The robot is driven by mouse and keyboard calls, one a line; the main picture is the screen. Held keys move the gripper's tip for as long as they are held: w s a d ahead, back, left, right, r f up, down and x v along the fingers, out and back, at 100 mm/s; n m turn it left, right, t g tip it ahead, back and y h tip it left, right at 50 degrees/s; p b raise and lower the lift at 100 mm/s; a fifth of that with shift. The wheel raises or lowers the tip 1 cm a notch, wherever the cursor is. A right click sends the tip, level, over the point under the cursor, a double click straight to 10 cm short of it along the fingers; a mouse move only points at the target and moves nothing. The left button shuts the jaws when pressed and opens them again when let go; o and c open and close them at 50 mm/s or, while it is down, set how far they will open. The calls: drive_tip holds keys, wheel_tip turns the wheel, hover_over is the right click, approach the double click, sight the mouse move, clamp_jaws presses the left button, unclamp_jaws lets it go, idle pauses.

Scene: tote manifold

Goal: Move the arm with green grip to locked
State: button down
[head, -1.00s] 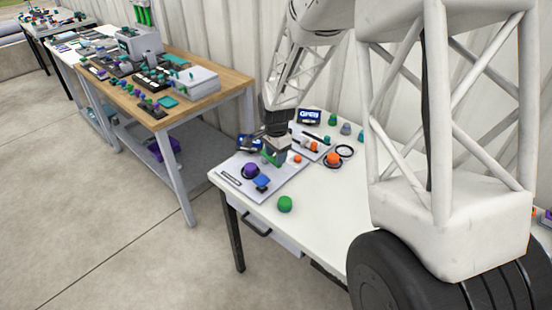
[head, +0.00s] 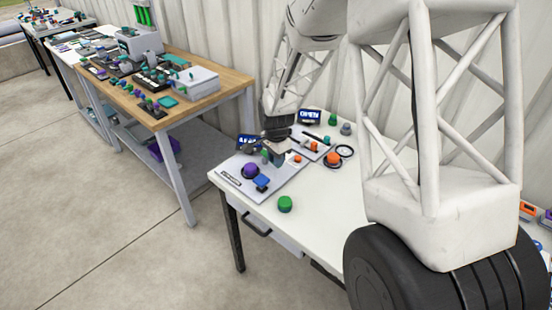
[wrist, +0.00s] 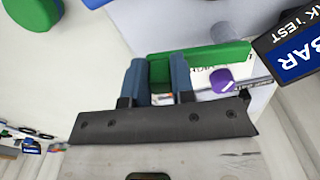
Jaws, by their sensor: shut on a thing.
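The green grip (wrist: 159,71) sits between the two blue fingers of my gripper (wrist: 158,82) in the wrist view, and the fingers are shut on it. A green bar (wrist: 215,57) runs from the grip to the right. In the head view my gripper (head: 272,152) is low over the grey panel (head: 284,183) on the white table. The grip is largely hidden there by the gripper. I cannot read a locked mark in either view.
A purple knob (head: 250,170) and a blue part (head: 262,183) are on the panel near the gripper. A green knob (head: 285,204) is at the table's front. An orange knob (head: 332,159) is to the right. Small signs (head: 310,116) stand at the back.

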drive_tip(key=shift+s+a, duration=0.1)
drive_tip(key=shift+a, duration=0.05)
drive_tip(key=shift+s+a+m, duration=0.15)
drive_tip(key=shift+a+m, duration=0.3)
drive_tip(key=shift+m, duration=0.35)
drive_tip(key=shift+s+a+m, duration=0.15)
drive_tip(key=shift+a+m, duration=0.3)
drive_tip(key=shift+m, duration=0.35)
drive_tip(key=a+m, duration=0.1)
drive_tip(key=m, duration=0.1)
drive_tip(key=a+m, duration=0.2)
drive_tip(key=shift+m, duration=0.3)
drive_tip(key=a+m, duration=0.1)
drive_tip(key=m, duration=0.1)
drive_tip(key=w+a+m, duration=0.1)
drive_tip(key=m, duration=0.1)
drive_tip(key=shift+a, duration=0.35)
drive_tip(key=shift+w+a+m, duration=0.4)
drive_tip(key=shift+a+m, duration=0.1)
drive_tip(key=shift+m, duration=0.6)
drive_tip(key=shift+w+a+m, duration=0.4)
drive_tip(key=shift+a+m, duration=0.05)
drive_tip(key=shift+m, duration=0.65)
drive_tip(key=c, duration=1)
unclamp_jaws()
drive_tip(key=shift+o, duration=0.2)
drive_tip(key=shift+r, duration=0.15)
